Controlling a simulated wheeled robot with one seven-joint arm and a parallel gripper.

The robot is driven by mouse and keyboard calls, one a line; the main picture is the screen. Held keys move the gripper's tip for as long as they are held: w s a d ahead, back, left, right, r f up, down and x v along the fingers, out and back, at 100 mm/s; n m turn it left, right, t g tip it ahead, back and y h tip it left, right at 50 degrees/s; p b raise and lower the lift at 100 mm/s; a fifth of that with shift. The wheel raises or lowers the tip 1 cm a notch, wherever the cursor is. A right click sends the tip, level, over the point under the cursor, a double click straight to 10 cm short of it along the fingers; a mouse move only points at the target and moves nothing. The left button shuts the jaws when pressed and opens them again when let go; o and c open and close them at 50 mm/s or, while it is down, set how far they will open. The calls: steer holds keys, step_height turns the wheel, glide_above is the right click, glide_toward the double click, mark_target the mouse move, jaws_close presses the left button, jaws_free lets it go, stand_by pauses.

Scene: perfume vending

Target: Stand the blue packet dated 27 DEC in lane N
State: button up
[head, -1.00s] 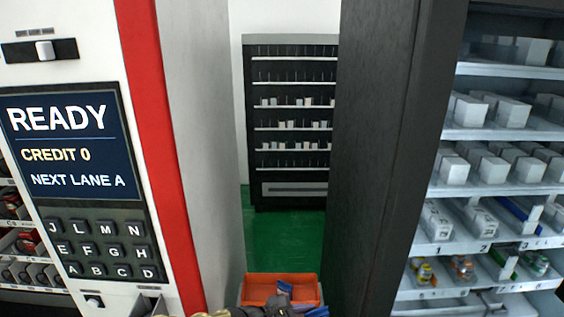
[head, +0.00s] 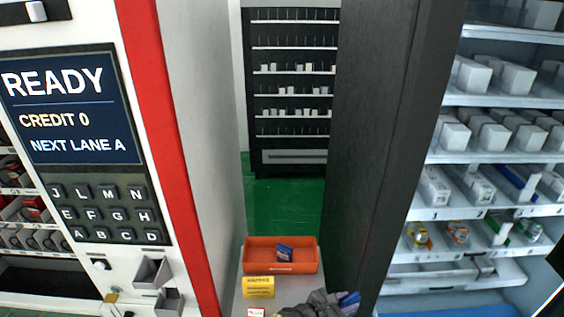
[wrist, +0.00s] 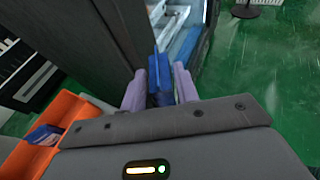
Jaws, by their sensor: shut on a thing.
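My gripper (wrist: 158,88) is shut on a blue packet (wrist: 160,75) in the wrist view, with a pale purple finger on each side of it. The packet's date cannot be read. The keypad (head: 110,212) has a key marked N. Lane N itself cannot be made out.
A yellow labelled block (head: 258,288) stands in front of the bin. The white and red machine (head: 160,150) is on the left. A dark cabinet side (head: 385,130) and stocked shelves (head: 490,210) are on the right. Green floor (head: 285,205) lies between, with a black shelf unit behind.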

mark_target(360, 299)
steer(key=shift+n+t+y, duration=0.6)
steer(key=shift+n+t, duration=0.2)
steer(key=d, duration=0.2)
steer(key=w+d, duration=0.1)
steer(key=d, duration=0.1)
steer(key=shift+d+f, duration=0.1)
steer(key=shift+d, duration=0.1)
step_height(360, 299, down, 14)
steer(key=b, duration=1.4)
steer(key=shift+a+f, duration=0.15)
steer(key=shift+f, duration=0.1)
steer(key=shift+w+r, duration=0.1)
steer(key=shift+w, duration=0.05)
